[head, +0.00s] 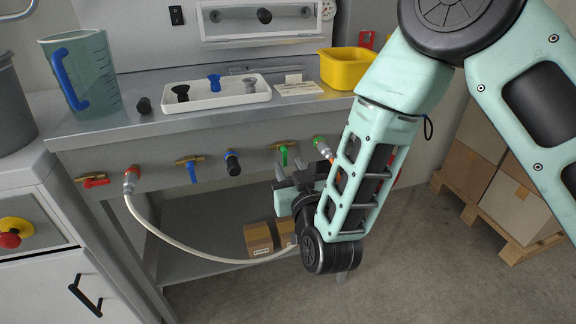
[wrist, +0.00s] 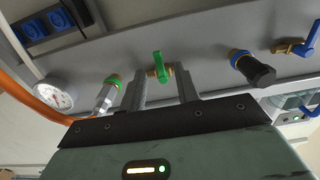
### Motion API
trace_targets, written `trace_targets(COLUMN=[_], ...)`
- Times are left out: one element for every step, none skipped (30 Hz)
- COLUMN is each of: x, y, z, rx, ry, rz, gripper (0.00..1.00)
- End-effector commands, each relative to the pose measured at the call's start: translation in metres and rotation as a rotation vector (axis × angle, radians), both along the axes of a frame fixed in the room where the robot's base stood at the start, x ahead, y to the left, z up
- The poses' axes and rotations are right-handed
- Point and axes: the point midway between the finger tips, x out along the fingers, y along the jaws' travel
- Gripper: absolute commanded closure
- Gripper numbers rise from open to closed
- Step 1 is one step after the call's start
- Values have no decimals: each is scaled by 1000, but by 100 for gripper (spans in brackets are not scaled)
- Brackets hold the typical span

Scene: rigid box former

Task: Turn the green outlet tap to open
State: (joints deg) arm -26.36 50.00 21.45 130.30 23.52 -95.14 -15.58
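The green outlet tap (head: 284,153) sits on the front panel of the bench, with a brass body and a green lever that hangs down, across the body, in the head view. In the wrist view the green lever (wrist: 159,66) shows between my two fingertips, slightly beyond them. My gripper (head: 289,172) is open and empty, just below and in front of the tap in the head view. Its fingers (wrist: 161,88) stand on either side of the lever in the wrist view. I cannot tell whether either finger touches it.
A blue tap (head: 191,168), a dark blue-ringed fitting (head: 232,162) and a red tap (head: 93,181) share the panel. A green-ringed hose fitting (head: 322,147) is close beside the green tap. A pale hose (head: 190,249) loops below. A gauge (wrist: 54,94) shows in the wrist view.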

Motion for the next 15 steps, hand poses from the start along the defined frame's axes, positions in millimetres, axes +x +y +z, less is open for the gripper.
trace_targets(x=[6,8,11,13,15,16,17,17,18,18,18,18,18,18,18], y=[2,2,3,4,4,5,5,5,5,5,5,5,5,5,5], z=[0,0,0,0,0,0,0,0,0,0,0,0,0,0,0], rx=[1,1,1,0,0,0,-1,-1,-1,-1,-1,-1,-1,-1,-1], ry=[-1,-1,0,0,1,1,1,1,1,1,1,1,1,1,1], rz=[-1,-1,-1,-1,0,0,0,0,0,0,0,0,0,0,0], gripper=[68,68,68,68,68,68,68,68,68,68,68,68,68,68,68])
